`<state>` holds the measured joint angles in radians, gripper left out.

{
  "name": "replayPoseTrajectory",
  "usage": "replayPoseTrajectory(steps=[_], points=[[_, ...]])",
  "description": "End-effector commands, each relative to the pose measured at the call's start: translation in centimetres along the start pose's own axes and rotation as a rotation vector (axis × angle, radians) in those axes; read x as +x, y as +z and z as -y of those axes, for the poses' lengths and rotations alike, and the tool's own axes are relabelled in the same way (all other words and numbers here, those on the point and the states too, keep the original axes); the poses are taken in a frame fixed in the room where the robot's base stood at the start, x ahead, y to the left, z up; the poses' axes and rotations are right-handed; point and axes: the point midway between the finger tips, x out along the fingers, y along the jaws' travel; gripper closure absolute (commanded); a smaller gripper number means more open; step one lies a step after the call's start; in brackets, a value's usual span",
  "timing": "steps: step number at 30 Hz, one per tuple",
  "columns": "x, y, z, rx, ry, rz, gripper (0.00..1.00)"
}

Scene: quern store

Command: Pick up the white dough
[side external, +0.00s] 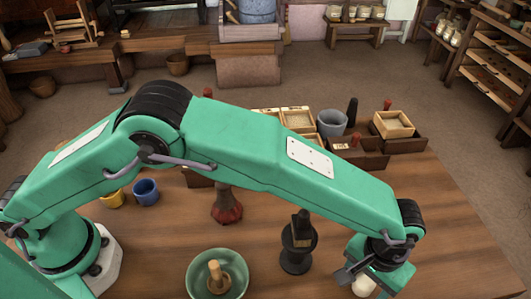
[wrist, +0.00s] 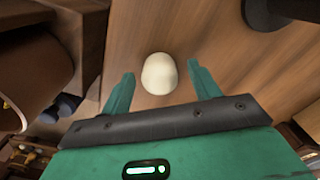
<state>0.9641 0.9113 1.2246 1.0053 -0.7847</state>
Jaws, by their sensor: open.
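The white dough (wrist: 159,74) is a smooth, rounded lump on the wooden table, seen in the wrist view between the two green fingers of my gripper (wrist: 161,69). The fingers are spread, one on each side, with a gap showing between each finger and the dough. In the side external view, my gripper (side external: 362,277) points down at the table's lower right. A small part of the dough (side external: 364,288) shows beside the fingers; the rest is hidden by them.
A black stand-like grinder (side external: 297,250) stands left of my gripper. A green bowl with a wooden pestle (side external: 216,284), a dark red-based vessel (side external: 227,206) and a blue cup (side external: 146,192) are farther left. Wooden boxes (side external: 394,125) and a grey pot (side external: 331,122) line the back. The table's right is clear.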

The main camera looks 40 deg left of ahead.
Motion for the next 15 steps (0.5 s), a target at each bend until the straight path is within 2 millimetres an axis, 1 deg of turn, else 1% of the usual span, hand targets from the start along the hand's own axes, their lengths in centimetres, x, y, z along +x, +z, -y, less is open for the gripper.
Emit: replayPoseTrajectory(steps=[10,11,12,14,15], points=[[-0.04,0.01,0.0,0.0,0.0,0.0,0.39],[-0.05,0.0,0.0,0.0,0.0,0.0,0.42],[-0.05,0.0,0.0,0.0,0.0,0.0,0.5],[-0.05,0.0,0.0,0.0,0.0,0.0,0.62],[-0.06,0.0,0.0,0.0,0.0,0.0,0.7]])
